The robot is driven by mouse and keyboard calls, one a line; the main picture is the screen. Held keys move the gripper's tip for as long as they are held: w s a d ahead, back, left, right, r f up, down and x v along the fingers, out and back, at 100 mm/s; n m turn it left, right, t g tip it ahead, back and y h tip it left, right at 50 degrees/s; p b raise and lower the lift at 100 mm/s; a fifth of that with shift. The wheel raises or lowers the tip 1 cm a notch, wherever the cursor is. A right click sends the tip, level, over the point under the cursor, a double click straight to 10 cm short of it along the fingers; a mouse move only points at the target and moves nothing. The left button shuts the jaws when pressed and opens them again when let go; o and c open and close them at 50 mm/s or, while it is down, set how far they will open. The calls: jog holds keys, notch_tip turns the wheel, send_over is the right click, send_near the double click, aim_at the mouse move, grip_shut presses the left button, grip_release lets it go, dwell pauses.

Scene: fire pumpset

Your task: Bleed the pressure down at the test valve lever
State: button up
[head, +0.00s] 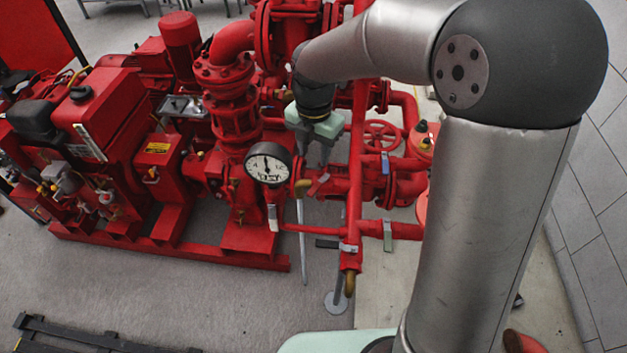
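My gripper (316,154) hangs pointing down behind the pressure gauge, over the red pipework. Its dark fingers are small and partly merge with the pipes, so I cannot tell whether they are apart. The round white gauge (269,164) faces me, its needle near upright. Several valve levers show: a dark one (328,243) and a grey one (387,235) low on the red pipe, a blue one (385,163) higher up, a red one (318,184) below my gripper, and a pale one (272,218) under the gauge. No label shows which is the test valve lever.
The red pump and engine set (110,120) fills the left side. A vertical red pipe (355,200) stands just right of my gripper. A red handwheel (382,136) is behind it. A black rail frame (85,338) lies at the lower left. The grey floor in front is clear.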

aim_at(314, 189)
notch_tip(314, 189, down, 12)
jog(key=shift+r, duration=0.25)
